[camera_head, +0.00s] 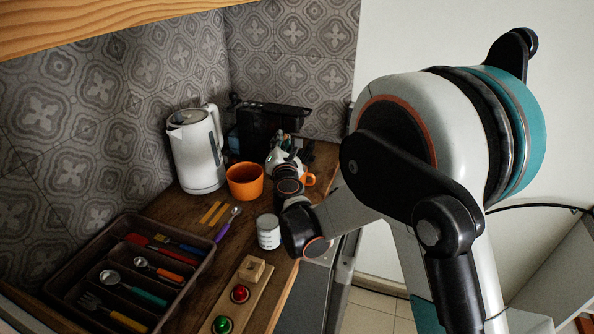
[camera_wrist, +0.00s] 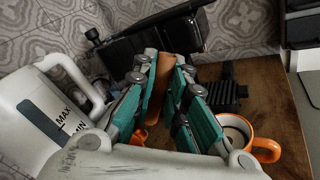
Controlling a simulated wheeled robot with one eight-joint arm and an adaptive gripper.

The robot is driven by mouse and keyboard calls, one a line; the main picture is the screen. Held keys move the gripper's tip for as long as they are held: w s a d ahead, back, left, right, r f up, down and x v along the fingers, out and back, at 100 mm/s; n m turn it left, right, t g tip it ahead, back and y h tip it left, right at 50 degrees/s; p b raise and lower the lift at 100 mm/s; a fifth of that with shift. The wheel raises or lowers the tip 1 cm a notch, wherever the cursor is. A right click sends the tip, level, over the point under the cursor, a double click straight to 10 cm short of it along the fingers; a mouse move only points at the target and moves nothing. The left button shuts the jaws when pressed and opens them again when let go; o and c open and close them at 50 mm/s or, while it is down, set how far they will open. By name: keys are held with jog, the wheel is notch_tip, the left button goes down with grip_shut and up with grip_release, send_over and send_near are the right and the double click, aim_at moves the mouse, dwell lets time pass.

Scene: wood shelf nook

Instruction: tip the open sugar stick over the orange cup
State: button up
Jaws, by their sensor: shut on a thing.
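My gripper (camera_head: 284,143) is over the back of the counter; in the wrist view its teal fingers (camera_wrist: 166,64) are shut on a narrow orange-brown stick (camera_wrist: 164,72), the sugar stick. Its open end cannot be made out, and its tilt is unclear. An orange cup (camera_wrist: 250,141) with a handle and brownish contents stands on the counter, right of the fingers in the wrist view and apart from the stick. In the head view only its orange handle side (camera_head: 309,180) shows beside my arm. A wider orange container (camera_head: 245,186) stands to its left.
A white kettle (camera_head: 197,152) stands left of the orange container, and a black appliance (camera_head: 262,128) behind. Two yellow-orange sticks (camera_head: 211,213), a purple-handled spoon (camera_head: 228,224), a white tin (camera_head: 268,233), a cutlery tray (camera_head: 203,268) and a board with knobs (camera_head: 254,291) occupy the front.

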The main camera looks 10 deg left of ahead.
jog(key=shift+s+a+f+n+b, duration=0.15)
jog(key=shift+a+n+b, duration=0.1)
jog(key=shift+a+n, duration=0.15)
jog(key=shift+s+a+f+n+b, duration=0.1)
jog(key=shift+a+f+n+b, duration=0.15)
jog(key=shift+n, duration=0.25)
jog(key=shift+s+a+r+n, duration=0.25)
jog(key=shift+a+n, duration=0.3)
jog(key=shift+n, duration=0.35)
jog(key=shift+s+a+n+b, duration=0.2)
jog(key=shift+a+n, duration=0.35)
jog(key=shift+n, duration=0.35)
jog(key=shift+s+a+n+b, duration=0.15)
jog(key=shift+a+n, duration=0.4)
jog(key=shift+n, duration=0.35)
